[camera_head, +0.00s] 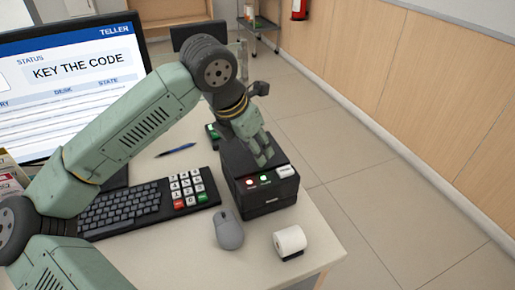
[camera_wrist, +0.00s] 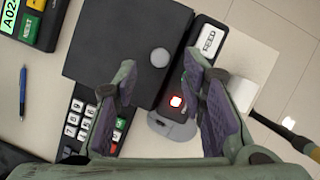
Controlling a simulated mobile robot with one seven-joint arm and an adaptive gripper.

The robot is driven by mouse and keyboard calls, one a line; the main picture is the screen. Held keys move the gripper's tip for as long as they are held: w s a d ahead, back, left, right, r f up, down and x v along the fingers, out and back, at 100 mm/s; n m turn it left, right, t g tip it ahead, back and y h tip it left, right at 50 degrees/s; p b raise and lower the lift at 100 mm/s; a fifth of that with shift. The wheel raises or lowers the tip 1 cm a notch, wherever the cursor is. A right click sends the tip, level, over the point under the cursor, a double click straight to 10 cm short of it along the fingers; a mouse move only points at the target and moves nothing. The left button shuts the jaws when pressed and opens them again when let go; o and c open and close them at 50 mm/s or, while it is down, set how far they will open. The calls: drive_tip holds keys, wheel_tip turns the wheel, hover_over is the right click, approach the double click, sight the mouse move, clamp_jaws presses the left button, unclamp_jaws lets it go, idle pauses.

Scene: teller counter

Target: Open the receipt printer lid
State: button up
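The receipt printer (camera_head: 268,199) is a black box near the right edge of the counter. A red and a green light show on its front panel in the head view. In the wrist view its dark, flat lid (camera_wrist: 105,42) looks shut, and a round grey button (camera_wrist: 159,57) and a lit red light (camera_wrist: 176,101) show near it. My gripper (camera_head: 263,160) is above the printer, pointing down, and hides part of its top. In the wrist view the fingers of my gripper (camera_wrist: 166,84) are spread apart with nothing between them. I cannot tell whether a fingertip touches the printer.
A keypad (camera_head: 187,189) and keyboard (camera_head: 122,209) lie left of the printer. A blue pen (camera_head: 176,150) and a monitor (camera_head: 70,85) are further left. Open floor lies right of the counter.

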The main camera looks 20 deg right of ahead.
drive_tip(key=shift+x, duration=1.5)
drive_tip(key=shift+c, duration=0.2)
clamp_jaws()
